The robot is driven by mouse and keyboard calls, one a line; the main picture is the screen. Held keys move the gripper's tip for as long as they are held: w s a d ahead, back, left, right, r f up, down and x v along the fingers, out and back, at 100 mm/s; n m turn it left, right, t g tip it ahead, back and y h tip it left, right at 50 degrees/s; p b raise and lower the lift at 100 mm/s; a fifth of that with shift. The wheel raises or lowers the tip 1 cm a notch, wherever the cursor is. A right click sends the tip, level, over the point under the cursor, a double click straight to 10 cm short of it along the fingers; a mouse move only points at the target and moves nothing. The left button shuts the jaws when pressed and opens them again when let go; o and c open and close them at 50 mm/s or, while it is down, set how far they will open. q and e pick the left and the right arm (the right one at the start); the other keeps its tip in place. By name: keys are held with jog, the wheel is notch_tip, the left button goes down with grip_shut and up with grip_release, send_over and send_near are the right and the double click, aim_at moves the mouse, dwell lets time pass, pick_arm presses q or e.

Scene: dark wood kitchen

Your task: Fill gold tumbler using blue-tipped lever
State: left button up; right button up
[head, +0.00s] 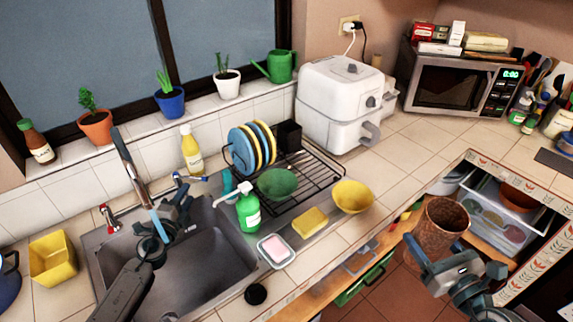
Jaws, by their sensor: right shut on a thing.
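The gold tumbler (441,222) looks coppery brown and stands upright, mouth up, at the right, past the counter's front edge. My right gripper (432,252) is shut on its lower side. The blue-tipped lever (192,178) is at the back rim of the sink, right of the tall faucet (130,160). My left gripper (178,212) is over the sink, just below and left of that lever. Its fingers are small and dark, and whether they are open is unclear. A bluish strip below the spout may be water or part of the faucet; I cannot tell.
A red-tipped lever (107,215) stands at the sink's (215,255) left. Right of the sink are a green soap bottle (248,208), a dish rack (310,175) with plates, a yellow sponge (310,221) and a yellow bowl (352,196). An open drawer (500,235) juts out behind the tumbler.

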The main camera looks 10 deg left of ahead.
aim_at(196, 180)
pick_arm(q)
jog(key=w, duration=0.8)
jog(key=shift+w+a+f+b, duration=0.1)
jog(key=shift+w+f+b, duration=0.05)
jog(key=shift+w+b, duration=0.15)
grip_shut()
